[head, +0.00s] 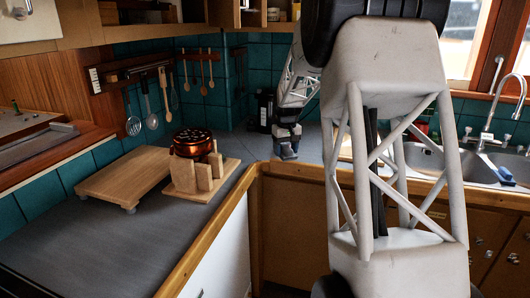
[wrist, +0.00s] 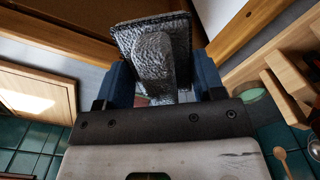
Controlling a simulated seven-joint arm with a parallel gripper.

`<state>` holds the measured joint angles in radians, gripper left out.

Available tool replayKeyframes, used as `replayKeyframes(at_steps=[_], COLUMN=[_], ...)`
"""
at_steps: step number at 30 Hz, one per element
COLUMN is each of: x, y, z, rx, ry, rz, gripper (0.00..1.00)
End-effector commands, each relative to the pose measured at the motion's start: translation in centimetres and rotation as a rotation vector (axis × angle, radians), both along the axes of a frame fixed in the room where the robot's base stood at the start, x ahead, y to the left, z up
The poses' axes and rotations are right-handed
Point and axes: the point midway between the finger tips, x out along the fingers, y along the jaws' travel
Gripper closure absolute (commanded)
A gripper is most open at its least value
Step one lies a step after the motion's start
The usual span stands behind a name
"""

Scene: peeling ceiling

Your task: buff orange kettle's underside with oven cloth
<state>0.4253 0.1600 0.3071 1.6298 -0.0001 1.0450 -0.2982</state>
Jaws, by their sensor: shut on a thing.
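The orange kettle (head: 192,143) is a shiny, rounded copper-orange shape with a dark patterned top. It rests among the upright blocks of a wooden stand (head: 184,191) on the left counter; its exact pose is too small to tell. My gripper (head: 287,141) is to the right of the kettle, apart from it, near the counter corner. In the wrist view, the blue fingers of my gripper (wrist: 164,82) are shut on a grey, quilted-looking oven cloth (wrist: 150,42), a flat pad with a thick raised grip. The kettle is not clearly visible in the wrist view.
A low wooden board (head: 124,177) on feet stands left of the stand. Utensils hang on the back wall. A dark container (head: 265,110) stands behind my gripper. The sink (head: 430,164) and tap are at the right. The grey counter front (head: 110,235) is clear.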

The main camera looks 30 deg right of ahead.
Motion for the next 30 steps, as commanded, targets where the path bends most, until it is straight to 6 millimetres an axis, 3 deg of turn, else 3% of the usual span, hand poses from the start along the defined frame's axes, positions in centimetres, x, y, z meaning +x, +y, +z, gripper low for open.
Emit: replayKeyframes(at_steps=[3, 21, 30], x=[-1.0, -7.9, -11.0], y=[-3.4, -18.9, -24.1], z=[0.0, -0.1, -0.2], rx=[0.0, 0.0, 0.0], ry=[0.0, -0.001, -0.001], rz=[-0.064, -0.375, -0.485], gripper=[0.9, 0.9, 0.9])
